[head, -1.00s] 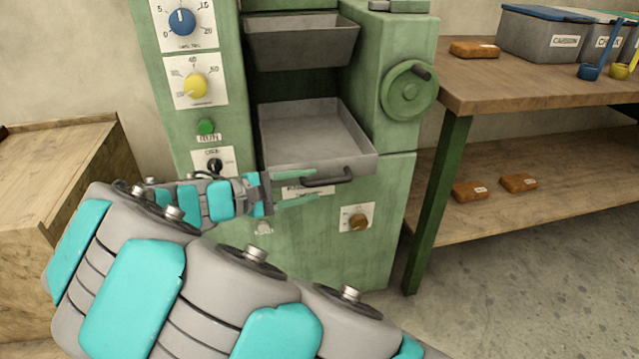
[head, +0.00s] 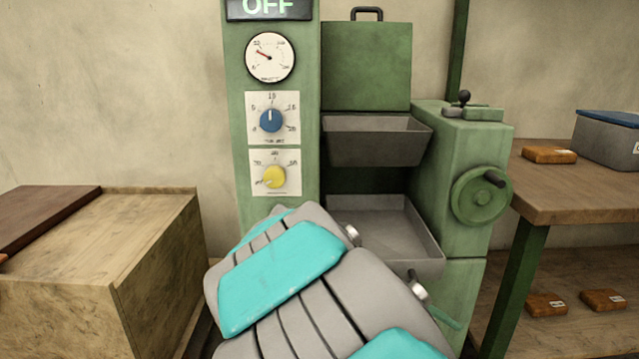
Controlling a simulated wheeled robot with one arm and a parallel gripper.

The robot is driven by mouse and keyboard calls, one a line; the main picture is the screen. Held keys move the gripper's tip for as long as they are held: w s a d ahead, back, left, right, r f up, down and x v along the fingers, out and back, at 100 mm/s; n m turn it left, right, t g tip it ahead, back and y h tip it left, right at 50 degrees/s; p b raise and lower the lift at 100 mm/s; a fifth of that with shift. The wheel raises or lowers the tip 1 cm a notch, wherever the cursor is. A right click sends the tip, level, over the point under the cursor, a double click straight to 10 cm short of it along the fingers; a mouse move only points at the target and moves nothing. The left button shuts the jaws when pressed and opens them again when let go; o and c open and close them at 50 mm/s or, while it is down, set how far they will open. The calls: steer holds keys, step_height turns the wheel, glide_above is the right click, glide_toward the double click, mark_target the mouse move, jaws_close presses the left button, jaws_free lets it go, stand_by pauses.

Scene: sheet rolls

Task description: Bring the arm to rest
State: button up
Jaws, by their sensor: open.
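My arm crosses the lower middle of the head view, its grey and teal links large and close. My gripper (head: 446,318) is mostly hidden behind these links. Only a thin teal finger part shows at their right edge, in front of the green machine (head: 482,290). The jaws are open, and I see nothing held in the part that shows. The machine's lower grey tray (head: 385,235) is partly covered by my arm.
A wooden box-like bench (head: 150,240) stands at left with a dark board (head: 40,215) on top. A worktable (head: 585,190) stands at right, with a brown block (head: 549,155) and a grey bin (head: 610,145). The machine's handwheel (head: 482,196) juts out near the table.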

steer(key=s+d+f+m+g+y, duration=0.1)
steer(key=s+f+m+y, duration=0.15)
steer(key=s, duration=0.35)
steer(key=s+d+f+m+g+y, duration=0.1)
steer(key=s+f+y, duration=0.15)
steer(key=s, duration=0.45)
steer(key=s+a+f+m+y, duration=0.1)
steer(key=s+a+f+y, duration=0.1)
steer(key=s+a+y, duration=0.4)
steer(key=s+a, duration=0.1)
steer(key=s, duration=0.1)
steer(key=shift+s+a+f+m+t, duration=0.15)
steer(key=shift+s+a+m+t, duration=0.15)
steer(key=shift+a+m+t, duration=0.1)
steer(key=shift+o, duration=0.4)
steer(key=shift+d, duration=0.1)
